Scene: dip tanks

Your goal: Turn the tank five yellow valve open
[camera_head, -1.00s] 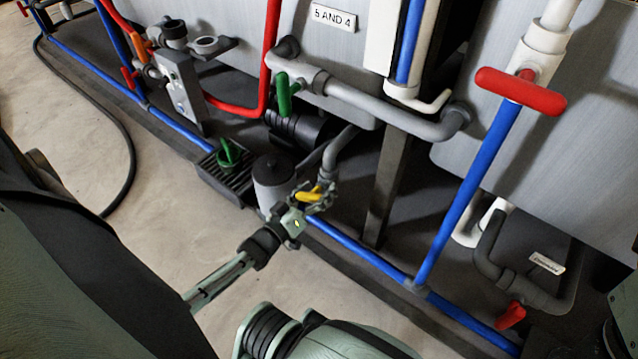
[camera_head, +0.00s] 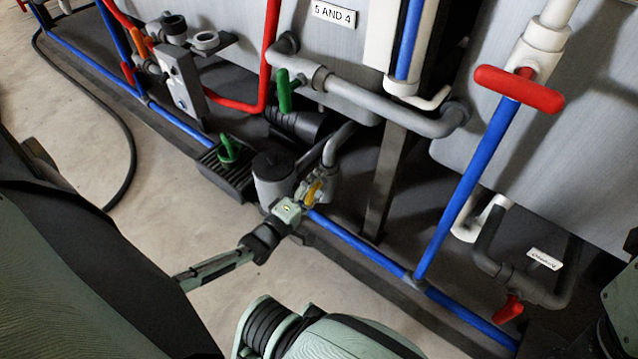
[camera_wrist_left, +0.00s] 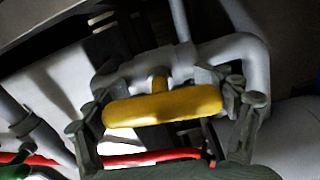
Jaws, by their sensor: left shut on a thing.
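The yellow valve handle (camera_wrist_left: 163,105) spans the middle of the left wrist view, on a short stem from a grey pipe. It lies between the two fingers of my left gripper (camera_wrist_left: 165,120), which is shut on it. In the head view the yellow handle (camera_head: 312,191) is small and partly hidden by my left gripper (camera_head: 306,196), beside the grey cylinder below the tank labelled "5 AND 4" (camera_head: 334,14). My right gripper is not visible in either view.
A grey cylinder (camera_head: 272,178) stands just left of the gripper. A blue pipe (camera_head: 360,244) runs low along the floor. A green valve (camera_head: 284,90) and a red handle (camera_head: 518,90) are higher up. Bare floor (camera_head: 75,110) lies at left.

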